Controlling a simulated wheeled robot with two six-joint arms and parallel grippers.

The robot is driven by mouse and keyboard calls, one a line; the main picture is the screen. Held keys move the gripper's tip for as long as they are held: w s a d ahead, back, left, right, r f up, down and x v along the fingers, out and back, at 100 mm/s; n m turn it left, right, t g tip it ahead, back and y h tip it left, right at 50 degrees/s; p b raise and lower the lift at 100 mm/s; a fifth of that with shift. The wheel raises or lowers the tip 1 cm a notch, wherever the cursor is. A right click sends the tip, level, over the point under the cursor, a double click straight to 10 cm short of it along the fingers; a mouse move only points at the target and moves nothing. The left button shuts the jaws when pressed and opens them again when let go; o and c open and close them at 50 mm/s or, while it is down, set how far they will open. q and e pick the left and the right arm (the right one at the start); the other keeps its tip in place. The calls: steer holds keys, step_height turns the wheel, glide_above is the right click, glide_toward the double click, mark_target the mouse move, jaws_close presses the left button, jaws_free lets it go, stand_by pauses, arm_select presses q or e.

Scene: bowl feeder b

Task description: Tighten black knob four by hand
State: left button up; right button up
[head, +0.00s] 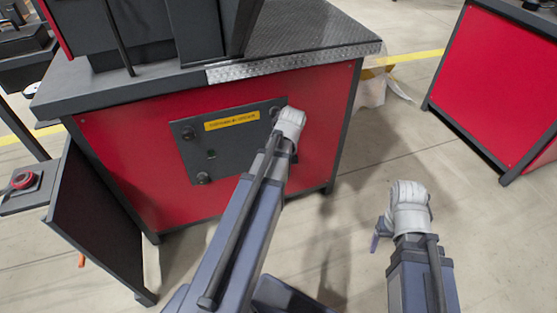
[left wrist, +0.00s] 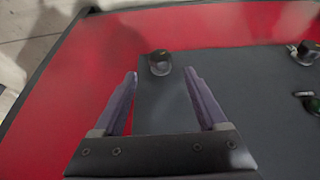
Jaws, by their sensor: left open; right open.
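A dark grey panel (head: 180,153) with black knobs is on the red cabinet front. One black knob (left wrist: 159,62) stands at the panel's corner in the left wrist view, just beyond and between the fingertips of my open, empty left gripper (left wrist: 160,74). It seems to be the lower right knob, hidden by my left arm in the head view. The upper left knob (head: 187,132), lower left knob (head: 203,177) and upper right knob (head: 275,111) show in the head view. No knob numbers are readable. My right gripper (head: 379,237) is open, away from the panel.
A yellow label (head: 231,121) and a small green part (head: 211,154) are on the panel. The cabinet's dark worktop (head: 310,35) overhangs above. A dark open door (head: 95,225) stands at left, and another red cabinet (head: 495,85) at right. Floor between the cabinets is mostly clear.

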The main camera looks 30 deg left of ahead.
arm_select(q)
steer(key=b+x, duration=0.5)
steer(key=x, duration=0.1)
steer(key=shift+a+f+b, duration=0.1)
steer(key=shift+f+b, duration=0.25)
steer(key=shift+f, duration=0.05)
jaws_close()
